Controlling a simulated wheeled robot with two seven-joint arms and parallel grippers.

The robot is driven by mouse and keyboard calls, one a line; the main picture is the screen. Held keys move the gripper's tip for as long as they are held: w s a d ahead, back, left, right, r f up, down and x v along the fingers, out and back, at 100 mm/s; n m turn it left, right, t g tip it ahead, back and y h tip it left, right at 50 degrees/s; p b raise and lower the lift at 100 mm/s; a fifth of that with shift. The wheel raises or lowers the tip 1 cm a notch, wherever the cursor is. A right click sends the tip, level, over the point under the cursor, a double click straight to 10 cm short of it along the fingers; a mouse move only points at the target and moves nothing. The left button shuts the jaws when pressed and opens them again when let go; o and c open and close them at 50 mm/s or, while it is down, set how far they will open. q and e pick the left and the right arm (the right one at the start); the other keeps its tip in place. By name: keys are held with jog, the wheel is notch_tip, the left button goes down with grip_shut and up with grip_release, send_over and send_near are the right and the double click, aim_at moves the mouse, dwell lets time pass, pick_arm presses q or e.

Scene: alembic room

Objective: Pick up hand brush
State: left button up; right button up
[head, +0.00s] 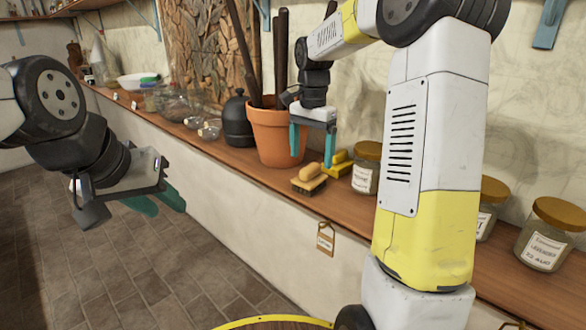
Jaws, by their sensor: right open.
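The hand brush (309,178) lies on the wooden shelf, with a light wooden top and handle and dark bristles underneath. A yellow object (339,163) sits just behind it to the right; I cannot tell what it is. My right gripper (312,160) is open, with its teal fingers pointing down above and just behind the brush. It looks apart from the brush and holds nothing. My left gripper (160,203) is at the left, away from the shelf, over the floor. Its teal fingers look spread and empty.
A terracotta pot (275,137) with dark-handled tools stands left of the brush. A black bottle (237,122) is beside it. A lidded glass jar (366,168) stands close to the right, with more jars (545,235) beyond. A tag (325,240) hangs below the shelf edge.

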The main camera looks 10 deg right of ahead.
aim_at(311, 168)
notch_tip(311, 168, down, 8)
jog(key=shift+a+r, duration=0.15)
jog(key=shift+r, duration=0.05)
jog(key=c, duration=1.5)
jog(key=shift+r, duration=0.1)
jog(key=shift+r, duration=0.5)
jog(key=r, duration=0.1)
jog(key=s+r, duration=0.1)
jog(key=shift+r, duration=0.3)
jog(key=s, duration=0.5)
jog(key=s+a, duration=0.1)
jog(key=s, duration=0.4)
jog(key=s+r, duration=0.1)
jog(key=s, duration=0.4)
jog(key=shift+a+r, duration=0.1)
jog(key=shift+a, duration=0.05)
